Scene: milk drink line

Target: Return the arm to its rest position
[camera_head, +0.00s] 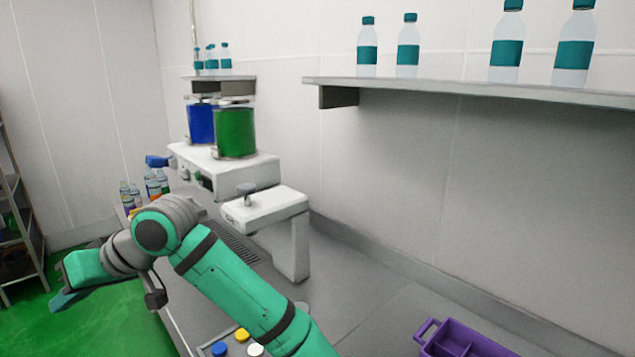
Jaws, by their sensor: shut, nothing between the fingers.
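My arm is teal and grey. It reaches from the lower middle of the picture up and left to a grey joint, then bends left. My gripper (66,297) is at the far left end of the arm, above the green floor and apart from the counter. It is shut and holds nothing. Its fingertips are small and seen from the side. The rest of the arm covers part of the counter behind it.
A white dispenser (225,172) with a blue and a green container stands on the grey counter (365,285). Several bottles stand behind my arm. A purple crate (424,333) is at lower right, coloured caps (242,335) at lower middle. A shelf (470,90) holds bottles. A rack (22,225) stands left.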

